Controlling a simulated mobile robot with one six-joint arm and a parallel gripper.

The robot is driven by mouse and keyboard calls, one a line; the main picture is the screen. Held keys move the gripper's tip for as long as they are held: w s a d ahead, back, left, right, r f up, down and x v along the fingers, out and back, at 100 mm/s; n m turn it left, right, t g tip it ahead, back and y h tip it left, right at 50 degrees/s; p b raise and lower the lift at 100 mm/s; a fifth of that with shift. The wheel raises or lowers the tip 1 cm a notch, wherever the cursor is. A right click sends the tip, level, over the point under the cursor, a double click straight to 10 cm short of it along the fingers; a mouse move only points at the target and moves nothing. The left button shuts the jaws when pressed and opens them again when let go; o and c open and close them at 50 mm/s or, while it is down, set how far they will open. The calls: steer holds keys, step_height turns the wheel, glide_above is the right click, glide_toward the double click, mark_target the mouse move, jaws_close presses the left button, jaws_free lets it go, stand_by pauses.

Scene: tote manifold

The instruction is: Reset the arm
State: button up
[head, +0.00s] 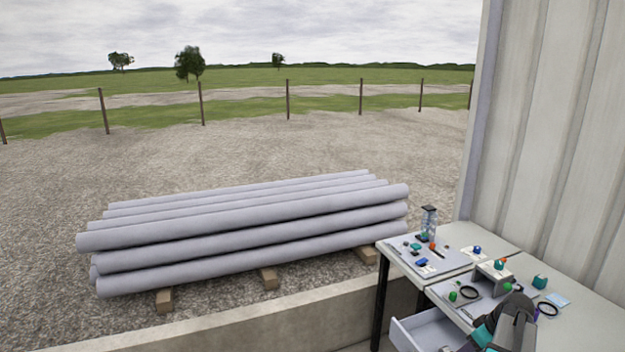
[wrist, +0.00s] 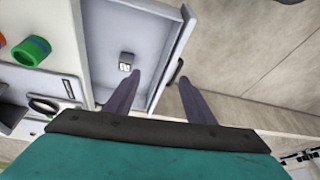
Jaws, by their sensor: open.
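A small grey block (wrist: 126,61) with a pale marked face lies inside the drawer. In the head view my arm is at the lower right, next to the open drawer (head: 400,333); the fingertips cannot be made out there.
A white table (head: 390,257) carries several small green, blue and orange parts, a black ring (head: 468,293) and a clear column (head: 429,222). A corrugated wall (head: 560,130) stands behind it. The wrist view shows a green cylinder (wrist: 31,50) left of the drawer. Pipes (head: 250,230) lie outside.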

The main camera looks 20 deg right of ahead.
steer(key=w+a+f+n+g+y+b, duration=0.15)
steer(key=w+a+f, duration=0.25)
steer(key=a+f, duration=0.7)
steer(key=w+a+f+n+g+y+b, duration=0.1)
steer(key=w+a+f+n+g+b, duration=0.35)
steer(key=a, duration=1.05)
steer(key=s+a+f, duration=0.3)
steer(key=a+f, duration=0.4)
steer(key=a, duration=0.2)
steer(key=s+a+f, duration=0.3)
steer(key=a+f, duration=0.4)
steer(key=a, duration=0.1)
steer(key=s+a+f+m+g+h+b, duration=0.1)
steer(key=s+a+f+m+g+h, duration=0.1)
steer(key=s, duration=0.7)
steer(key=s+a+f+m+g+h+b, duration=0.1)
steer(key=s+a+f+m+g, duration=0.1)
steer(key=s+a+f+m, duration=0.3)
steer(key=s+a+f, duration=0.1)
steer(key=s+f, duration=0.2)
steer(key=s, duration=0.1)
steer(key=shift+a+m+h, duration=0.3)
steer(key=shift+h, duration=0.05)
